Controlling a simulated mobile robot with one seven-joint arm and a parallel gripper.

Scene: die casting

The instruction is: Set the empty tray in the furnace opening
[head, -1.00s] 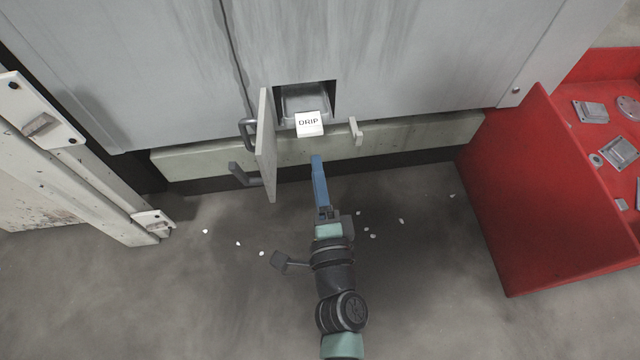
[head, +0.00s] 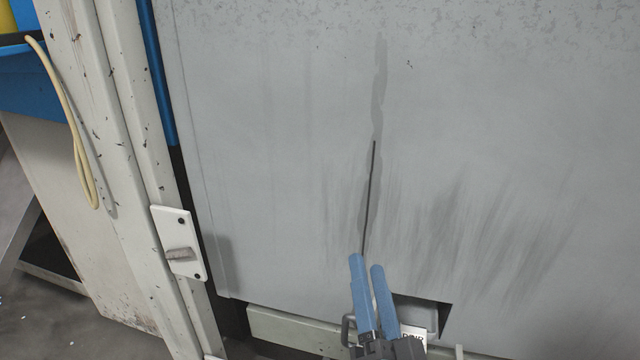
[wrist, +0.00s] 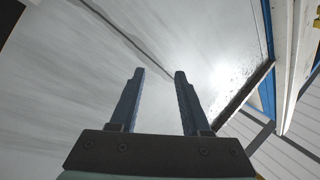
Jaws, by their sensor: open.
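The furnace opening (head: 443,316) is a dark square hole low in the grey furnace front (head: 280,130). A grey metal tray (head: 414,312) sits inside it, partly hidden by my gripper. My gripper (head: 367,262) is open, with two blue fingers pointing up in front of the furnace, left of the opening. In the wrist view my gripper (wrist: 159,72) shows nothing between its fingers, only the grey panel behind. Whether the tray holds anything cannot be seen.
A dark handle (head: 346,330) stands left of the opening, beside my gripper. A pale ledge (head: 282,327) runs below the furnace front. At left are a white post (head: 125,150) with a bracket (head: 178,243) and a yellow hose (head: 75,135).

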